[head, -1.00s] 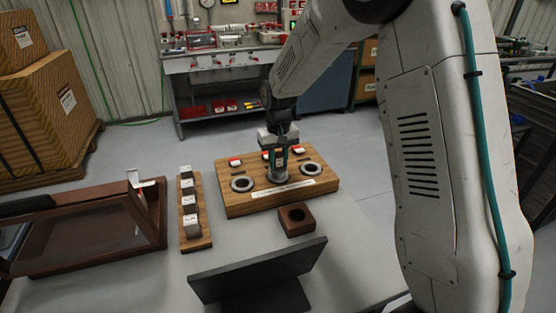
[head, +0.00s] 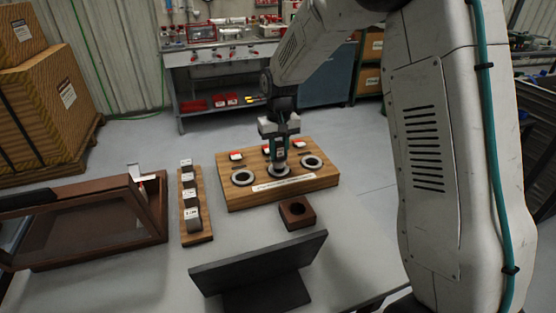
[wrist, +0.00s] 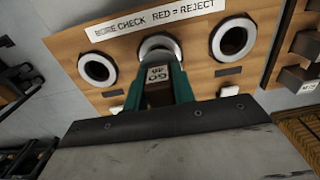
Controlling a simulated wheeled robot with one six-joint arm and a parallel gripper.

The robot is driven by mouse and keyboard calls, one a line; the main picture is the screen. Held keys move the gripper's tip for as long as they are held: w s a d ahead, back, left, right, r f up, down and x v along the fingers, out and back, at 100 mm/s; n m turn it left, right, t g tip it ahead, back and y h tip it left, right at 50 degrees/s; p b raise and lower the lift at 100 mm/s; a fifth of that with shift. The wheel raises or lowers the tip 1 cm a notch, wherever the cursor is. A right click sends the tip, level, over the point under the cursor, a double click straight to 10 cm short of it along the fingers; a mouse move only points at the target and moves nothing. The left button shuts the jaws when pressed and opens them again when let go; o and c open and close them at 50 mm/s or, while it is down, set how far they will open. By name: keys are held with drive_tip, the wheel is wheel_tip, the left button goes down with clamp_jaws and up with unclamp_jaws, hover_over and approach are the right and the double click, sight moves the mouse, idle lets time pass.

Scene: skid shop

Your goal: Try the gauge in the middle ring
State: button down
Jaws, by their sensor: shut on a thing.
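My gripper (head: 279,150) is shut on a gauge marked GO (wrist: 158,84), held upright over the middle of the wooden board (head: 228,199). The gauge's grey lower end meets the middle ring (head: 279,175) in the head view. In the wrist view the gauge covers part of the middle ring (wrist: 160,42), and I cannot tell how deep its end sits. The board's left ring (head: 242,178) and right ring (head: 312,162) are empty. A label strip runs along the board's front and reads CHECK RED = REJECT in the wrist view.
A wooden rack (head: 198,237) with several labelled blocks stands left of the board. A brown block with a hole (head: 297,214) and a dark tilted panel (head: 258,268) are in front. A glass-lidded brown case (head: 85,222) lies at the left.

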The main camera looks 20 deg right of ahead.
drive_tip(key=shift+r, duration=2.6)
